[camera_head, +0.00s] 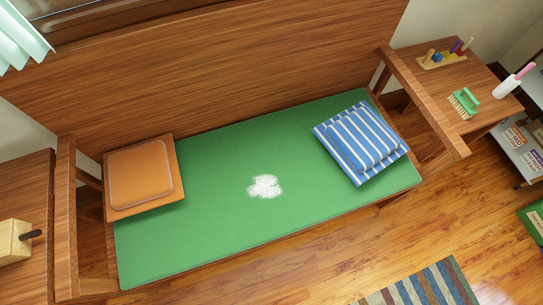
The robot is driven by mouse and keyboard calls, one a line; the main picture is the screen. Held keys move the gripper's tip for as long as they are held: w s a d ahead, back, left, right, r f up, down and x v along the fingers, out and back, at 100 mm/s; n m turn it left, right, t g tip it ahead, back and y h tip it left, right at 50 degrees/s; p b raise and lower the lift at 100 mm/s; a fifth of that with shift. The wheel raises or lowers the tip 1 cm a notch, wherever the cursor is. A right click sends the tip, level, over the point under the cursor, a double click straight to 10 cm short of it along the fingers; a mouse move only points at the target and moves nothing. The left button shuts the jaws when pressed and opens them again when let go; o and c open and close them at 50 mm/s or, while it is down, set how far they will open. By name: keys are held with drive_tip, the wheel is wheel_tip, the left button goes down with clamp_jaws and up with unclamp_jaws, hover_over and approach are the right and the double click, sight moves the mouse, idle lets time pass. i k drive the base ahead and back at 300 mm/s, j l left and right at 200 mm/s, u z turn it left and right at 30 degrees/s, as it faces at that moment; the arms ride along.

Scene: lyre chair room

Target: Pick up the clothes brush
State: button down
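The clothes brush (464,101) lies on the small wooden side table (428,83) at the right of the bench. It has a green handle on its upper right side and pale bristles showing toward the lower left. Nothing covers it. My gripper is not in view.
A white fuzzy patch (265,187) lies on the green seat (215,220), between an orange cushion (140,175) and a striped cushion (360,140). A peg toy (440,61) and a white-and-pink object (508,86) are near the brush. Wooden floor (330,265) is open in front.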

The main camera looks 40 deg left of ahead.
sight(458, 100)
drive_tip(key=i+l+u, duration=0.15)
drive_tip(key=i, duration=0.4)
drive_tip(key=i+l+u, duration=0.15)
drive_tip(key=i, duration=0.4)
drive_tip(key=i+l+u, duration=0.2)
drive_tip(key=i, duration=0.35)
drive_tip(key=i+l+u, duration=0.15)
drive_tip(key=i+l, duration=0.2)
drive_tip(key=i, duration=0.2)
